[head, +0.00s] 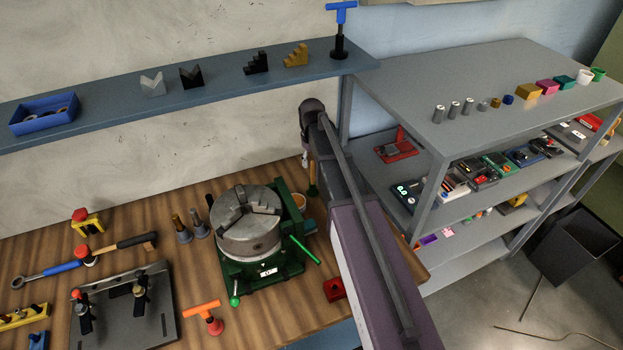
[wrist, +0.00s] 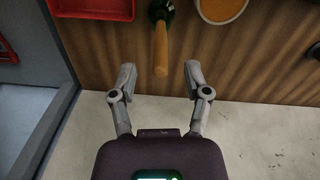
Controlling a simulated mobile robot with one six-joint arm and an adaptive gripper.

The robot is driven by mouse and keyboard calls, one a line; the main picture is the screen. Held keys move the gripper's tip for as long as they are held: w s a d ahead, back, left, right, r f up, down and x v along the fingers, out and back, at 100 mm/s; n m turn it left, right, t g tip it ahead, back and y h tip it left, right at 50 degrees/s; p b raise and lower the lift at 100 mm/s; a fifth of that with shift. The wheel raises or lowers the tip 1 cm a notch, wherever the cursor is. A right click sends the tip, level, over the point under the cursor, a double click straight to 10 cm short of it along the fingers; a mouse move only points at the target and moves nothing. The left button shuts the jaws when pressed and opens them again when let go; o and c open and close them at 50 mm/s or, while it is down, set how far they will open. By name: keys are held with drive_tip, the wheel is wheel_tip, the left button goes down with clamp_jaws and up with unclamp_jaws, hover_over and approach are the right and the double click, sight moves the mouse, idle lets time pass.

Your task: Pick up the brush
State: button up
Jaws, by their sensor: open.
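What looks like the brush shows in the wrist view as a wooden handle (wrist: 160,50) with a dark green part at the top edge; its far end is cut off. In the head view a brown handle (head: 312,181) stands just below my gripper, partly beside my arm. My gripper (wrist: 156,82) is open and empty in the wrist view, its fingers spread to either side of the handle's near end and short of it. In the head view my gripper (head: 304,158) hangs at the bench's back edge, its fingertips small and hard to make out.
An orange-filled round cup (wrist: 222,8) sits right of the handle in the wrist view. A red tray (wrist: 92,10) is at its left. A green-based rotary chuck (head: 262,267) stands close by on the bench. The grey shelf unit (head: 395,100) is right of my arm.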

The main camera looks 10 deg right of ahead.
drive_tip(key=shift+f, duration=0.1)
drive_tip(key=b, duration=0.5)
hover_over(313, 184)
drive_tip(key=shift+w+f, duration=0.15)
drive_tip(key=shift+f, duration=1.15)
drive_tip(key=shift+w+f, duration=0.15)
drive_tip(key=shift+f, duration=1.1)
clamp_jaws()
